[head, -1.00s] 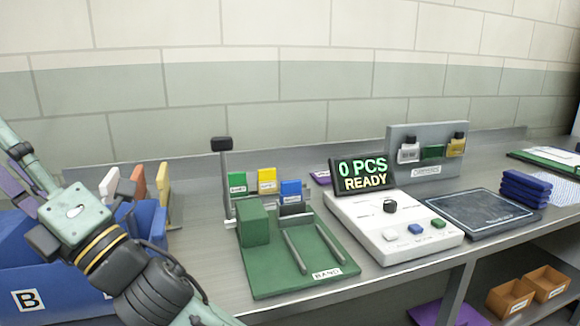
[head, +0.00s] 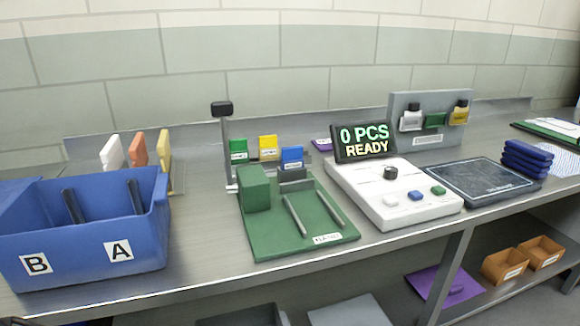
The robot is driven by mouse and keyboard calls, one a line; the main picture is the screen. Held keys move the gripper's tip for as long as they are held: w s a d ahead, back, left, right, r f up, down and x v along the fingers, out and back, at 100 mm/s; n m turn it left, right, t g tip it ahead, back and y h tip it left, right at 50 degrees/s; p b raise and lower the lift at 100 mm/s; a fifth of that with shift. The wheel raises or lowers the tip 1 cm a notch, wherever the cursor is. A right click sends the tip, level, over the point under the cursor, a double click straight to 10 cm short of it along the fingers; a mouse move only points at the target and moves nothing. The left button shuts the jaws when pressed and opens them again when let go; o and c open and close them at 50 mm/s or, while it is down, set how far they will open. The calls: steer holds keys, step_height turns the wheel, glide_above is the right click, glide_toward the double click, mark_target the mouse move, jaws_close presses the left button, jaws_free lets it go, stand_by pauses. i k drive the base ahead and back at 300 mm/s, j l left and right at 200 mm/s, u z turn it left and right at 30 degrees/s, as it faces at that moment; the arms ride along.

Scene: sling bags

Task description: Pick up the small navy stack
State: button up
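A small stack of navy folded pieces (head: 527,158) sits at the right end of the counter, just beyond the dark scale plate. Its layers lie flat on one another. My gripper does not show in the head view now, so whether it is open or shut is hidden.
The dark scale plate (head: 483,181) and the white console (head: 392,196) with its "0 PCS READY" display (head: 364,157) are left of the stack. A green banding fixture (head: 292,232) stands mid-counter. A blue bin (head: 90,240) marked B and A is at left. Orange trays (head: 505,266) sit on the lower shelf.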

mark_target(533, 161)
steer(key=z, duration=1.25)
steer(key=i+l, duration=0.2)
steer(key=i, duration=0.25)
steer(key=i+l, duration=0.2)
steer(key=i, duration=0.25)
steer(key=i+l, duration=0.2)
steer(key=i, duration=0.3)
steer(key=i+j, duration=0.5)
